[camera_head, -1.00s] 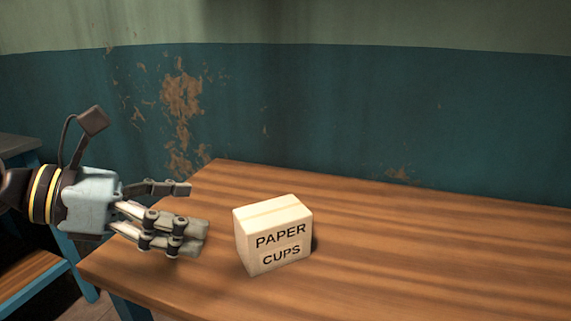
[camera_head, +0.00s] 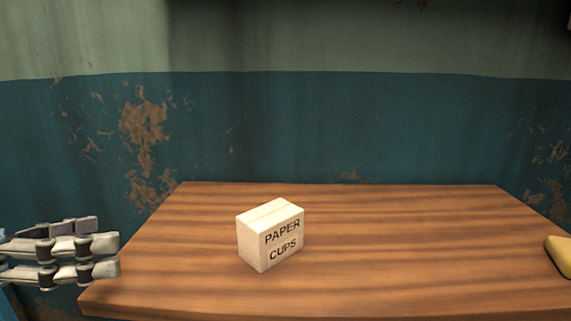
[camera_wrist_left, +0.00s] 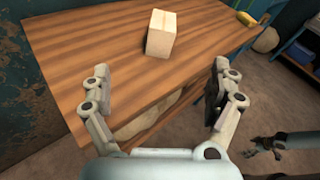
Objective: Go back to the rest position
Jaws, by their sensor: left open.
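My left gripper (camera_head: 100,257) is at the left edge of the head view, beside the left end of the wooden table. In the left wrist view its fingers (camera_wrist_left: 160,95) are spread wide with nothing between them. The pale box (camera_head: 270,236) lettered PAPER CUPS stands upright on the table, apart from the gripper and to its right. The box also shows in the left wrist view (camera_wrist_left: 161,34), beyond the fingertips.
The wooden table (camera_head: 380,245) is mostly bare around the box. A yellow object (camera_head: 559,256) is at its right side, cut off by the frame. A peeling teal wall (camera_head: 300,130) stands behind. The left wrist view shows blue shelving (camera_wrist_left: 300,55) at the right.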

